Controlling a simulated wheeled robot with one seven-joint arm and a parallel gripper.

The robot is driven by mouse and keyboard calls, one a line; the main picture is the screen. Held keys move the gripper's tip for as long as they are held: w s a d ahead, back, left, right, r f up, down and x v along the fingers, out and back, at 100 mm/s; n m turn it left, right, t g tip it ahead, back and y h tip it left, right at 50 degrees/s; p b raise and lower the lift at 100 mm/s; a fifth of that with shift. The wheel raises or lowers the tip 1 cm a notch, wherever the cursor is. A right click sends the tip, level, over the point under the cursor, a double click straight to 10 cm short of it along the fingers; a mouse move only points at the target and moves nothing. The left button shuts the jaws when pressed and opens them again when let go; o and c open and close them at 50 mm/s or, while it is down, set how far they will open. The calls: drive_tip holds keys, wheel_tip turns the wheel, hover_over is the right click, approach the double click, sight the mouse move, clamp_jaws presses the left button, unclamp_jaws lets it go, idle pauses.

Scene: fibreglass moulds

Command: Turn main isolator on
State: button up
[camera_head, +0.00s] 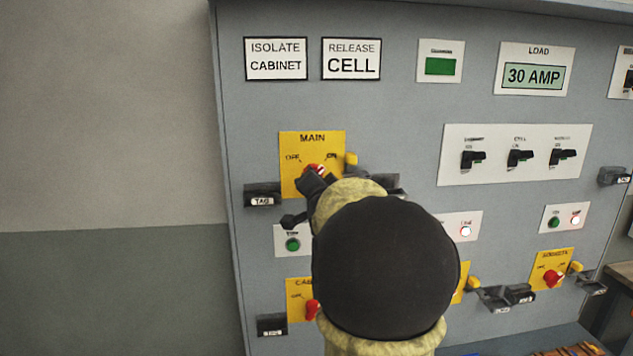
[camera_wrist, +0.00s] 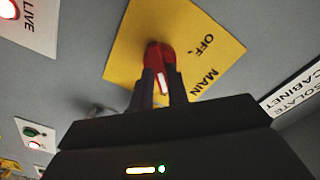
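The main isolator is a yellow plate (camera_head: 297,150) marked MAIN, with OFF at left and ON at right in the head view. Its red handle (camera_head: 314,168) with a white mark shows just beyond my gripper (camera_head: 310,181). In the wrist view my gripper (camera_wrist: 162,85) has a finger on each side of the red handle (camera_wrist: 160,54) and looks shut on it. There the white mark points away from the OFF print, towards the side where ON is printed. The ON print is hidden in the wrist view. My arm covers the panel below the plate in the head view.
A black TAG holder (camera_head: 262,196) sits left of the plate, and a yellow tab (camera_head: 351,160) sticks out at its right. Below are a green light (camera_head: 292,244) and another isolator's red handle (camera_head: 312,309). Three black switches (camera_head: 520,157) are at right. The wall left of the cabinet is bare.

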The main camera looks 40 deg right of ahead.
drive_tip(key=o, duration=0.4)
drive_tip(key=shift+c, duration=0.2)
drive_tip(key=p+v, duration=0.2)
drive_tip(key=v, duration=1.5)
drive_tip(key=shift+a, duration=0.2)
drive_tip(key=shift+s+f, duration=0.1)
drive_tip(key=shift+f, duration=0.05)
